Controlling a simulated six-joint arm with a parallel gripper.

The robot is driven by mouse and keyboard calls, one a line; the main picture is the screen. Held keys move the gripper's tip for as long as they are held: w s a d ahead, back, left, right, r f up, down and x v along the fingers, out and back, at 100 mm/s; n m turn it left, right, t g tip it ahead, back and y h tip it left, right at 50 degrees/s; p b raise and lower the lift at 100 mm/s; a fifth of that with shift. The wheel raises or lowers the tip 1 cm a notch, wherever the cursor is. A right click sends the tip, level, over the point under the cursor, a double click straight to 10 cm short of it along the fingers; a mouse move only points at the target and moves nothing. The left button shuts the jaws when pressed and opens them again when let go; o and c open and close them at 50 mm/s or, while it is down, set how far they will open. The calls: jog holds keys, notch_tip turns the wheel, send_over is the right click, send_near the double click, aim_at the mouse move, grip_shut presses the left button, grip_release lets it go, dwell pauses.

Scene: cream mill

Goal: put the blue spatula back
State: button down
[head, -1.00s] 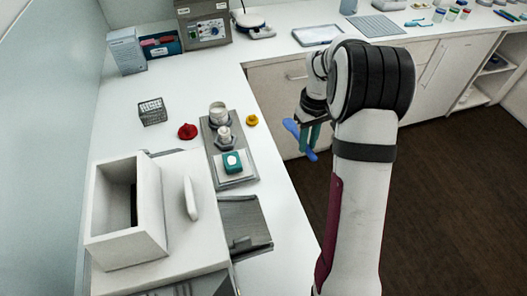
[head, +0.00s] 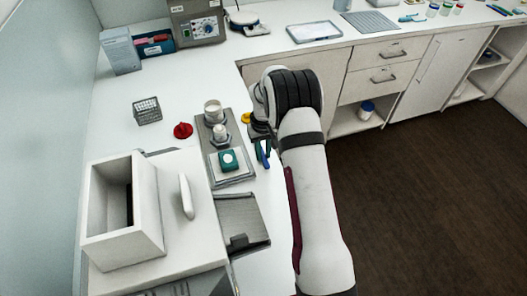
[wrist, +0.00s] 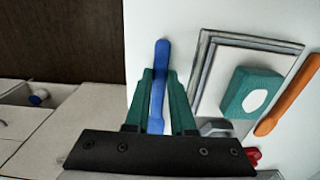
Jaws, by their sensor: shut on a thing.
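The blue spatula (wrist: 162,52) is held between the two teal fingers of my gripper (wrist: 160,74) in the wrist view. Its rounded end sticks out past the fingertips, over the white counter close to its edge. In the head view my gripper (head: 263,148) and a small part of the blue spatula (head: 259,154) show just right of the grey tray. The arm hides much of both. I cannot tell whether the spatula touches the counter.
The grey tray (head: 245,180) bears a teal block (head: 228,161) with a white oval. A white box-shaped machine (head: 175,230) stands front left. A red knobbed piece (head: 183,130) and a wire-like cube (head: 147,111) sit farther back. An orange bar (wrist: 288,98) lies beyond the block.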

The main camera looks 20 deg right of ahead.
jog(key=c, duration=0.8)
grip_release()
jog(key=shift+f, duration=0.1)
jog(key=shift+o, duration=0.2)
notch_tip(320, 180, up, 11)
jog(key=s+a+r+m, duration=0.1)
jog(key=s+a+r, duration=0.3)
jog(key=s+r, duration=0.35)
jog(key=s+a+r+m+y, duration=0.1)
jog(key=s+a+m, duration=0.1)
jog(key=s, duration=1.1)
jog(key=s+a+r+m, duration=0.1)
jog(key=s+a, duration=0.3)
jog(key=s, duration=1)
jog(key=shift+a+r+m+y, duration=0.4)
jog(key=shift+m, duration=0.4)
